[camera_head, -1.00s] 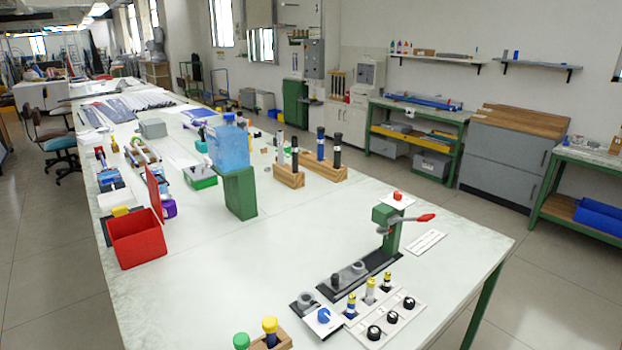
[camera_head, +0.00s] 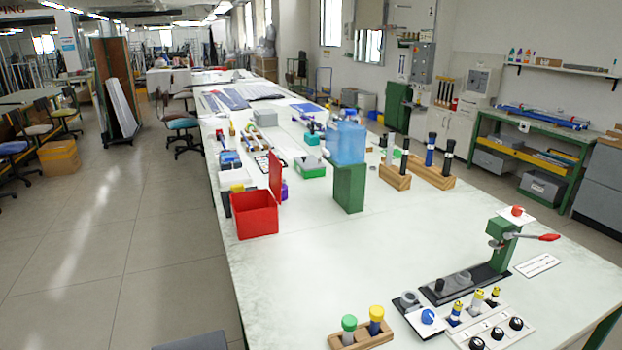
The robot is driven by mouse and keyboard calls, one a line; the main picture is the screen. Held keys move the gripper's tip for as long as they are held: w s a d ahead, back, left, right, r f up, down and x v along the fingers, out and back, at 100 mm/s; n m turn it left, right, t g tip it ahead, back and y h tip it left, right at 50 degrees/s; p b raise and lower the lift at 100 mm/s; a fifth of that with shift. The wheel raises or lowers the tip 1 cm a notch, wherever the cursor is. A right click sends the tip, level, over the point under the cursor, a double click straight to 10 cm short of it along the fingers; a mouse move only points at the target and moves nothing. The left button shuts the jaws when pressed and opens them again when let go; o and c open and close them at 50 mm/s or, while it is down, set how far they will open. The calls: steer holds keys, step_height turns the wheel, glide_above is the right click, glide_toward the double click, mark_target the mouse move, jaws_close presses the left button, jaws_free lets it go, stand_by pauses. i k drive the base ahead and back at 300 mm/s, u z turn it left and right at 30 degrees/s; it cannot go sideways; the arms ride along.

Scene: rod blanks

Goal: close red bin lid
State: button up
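The red bin (camera_head: 254,215) stands on the left edge of the long white table (camera_head: 290,275), left of the green stand. Its red lid (camera_head: 275,178) stands up, open, at the bin's right side. The inside of the bin is mostly hidden from this angle. My gripper is not in view.
A green stand (camera_head: 349,187) with a blue translucent container (camera_head: 345,143) is right of the bin. A green lever press (camera_head: 503,240) and a wooden block with capped rods (camera_head: 362,333) are at the front. The table between is clear. Floor (camera_head: 140,250) is open on the left.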

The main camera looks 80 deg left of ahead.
mark_target(275, 166)
steer(key=i, duration=3.95)
steer(key=u, duration=4.35)
steer(key=i, duration=1.65)
